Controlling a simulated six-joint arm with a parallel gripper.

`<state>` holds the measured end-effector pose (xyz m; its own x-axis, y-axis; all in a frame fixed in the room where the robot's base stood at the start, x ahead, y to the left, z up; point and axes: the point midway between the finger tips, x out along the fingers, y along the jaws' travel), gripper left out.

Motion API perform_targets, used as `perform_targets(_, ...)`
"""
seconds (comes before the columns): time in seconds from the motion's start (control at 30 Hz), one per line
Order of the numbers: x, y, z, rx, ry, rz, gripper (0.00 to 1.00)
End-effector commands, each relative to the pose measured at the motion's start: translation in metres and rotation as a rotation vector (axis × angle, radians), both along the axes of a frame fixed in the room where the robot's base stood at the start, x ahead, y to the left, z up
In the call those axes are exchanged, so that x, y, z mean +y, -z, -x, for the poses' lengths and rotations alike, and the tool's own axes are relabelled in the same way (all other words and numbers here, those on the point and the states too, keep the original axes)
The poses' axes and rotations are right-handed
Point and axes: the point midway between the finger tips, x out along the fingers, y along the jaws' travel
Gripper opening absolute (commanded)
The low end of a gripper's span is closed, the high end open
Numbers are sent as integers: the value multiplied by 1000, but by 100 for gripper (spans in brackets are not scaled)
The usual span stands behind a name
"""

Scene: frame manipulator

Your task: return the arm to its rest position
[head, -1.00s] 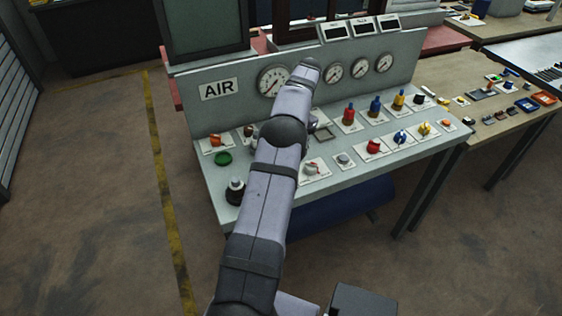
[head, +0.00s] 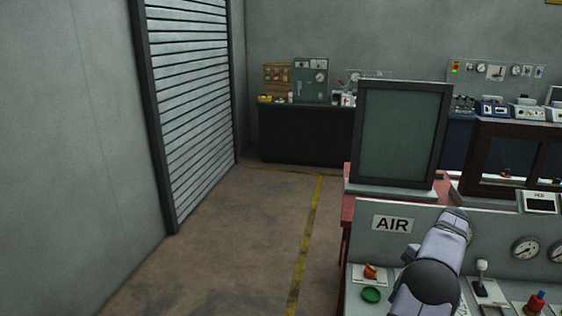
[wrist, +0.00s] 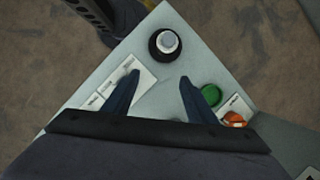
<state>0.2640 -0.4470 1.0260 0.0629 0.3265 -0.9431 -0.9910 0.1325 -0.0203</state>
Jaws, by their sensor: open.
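My gripper (wrist: 158,88) is open and empty in the wrist view, its two dark fingers apart above the left end of the grey AIR panel desk (wrist: 148,105). A black round base with a white-topped knob (wrist: 167,42) stands beyond the fingertips, near the desk corner, apart from them. In the head view my arm rises at the lower right in front of the panel, and its fingers are hidden there.
A green round button (head: 371,295) and an orange knob (head: 370,271) sit on the desk; they also show right of the fingers in the wrist view. A dark screen (head: 402,133) stands behind the panel. Open floor (head: 230,240) lies left, before a shutter (head: 190,100).

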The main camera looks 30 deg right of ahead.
Motion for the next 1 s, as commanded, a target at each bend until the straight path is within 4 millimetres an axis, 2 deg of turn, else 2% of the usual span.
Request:
perform_targets(0.03, 20, -6, -24, -2, -80, 17, 52)
perform_targets(0.17, 75, -14, -73, -14, -282, 63, 52)
perform_targets(0.2, 94, -15, -84, -19, -348, 77, 52)
perform_targets(0.27, 123, -17, -99, -26, -443, 99, 52)
perform_targets(0.3, 144, -19, -107, -32, -508, 113, 52)
perform_targets(0.43, 212, -19, -122, -56, -722, 155, 52)
perform_targets(0.57, 279, -17, -120, -85, -938, 194, 52)
perform_targets(0.7, 344, -10, -101, -125, -1174, 235, 52)
perform_targets(0.83, 392, 0, -74, -164, -1374, 266, 52)
perform_targets(1.0, 429, 12, -39, -208, -1565, 292, 52)
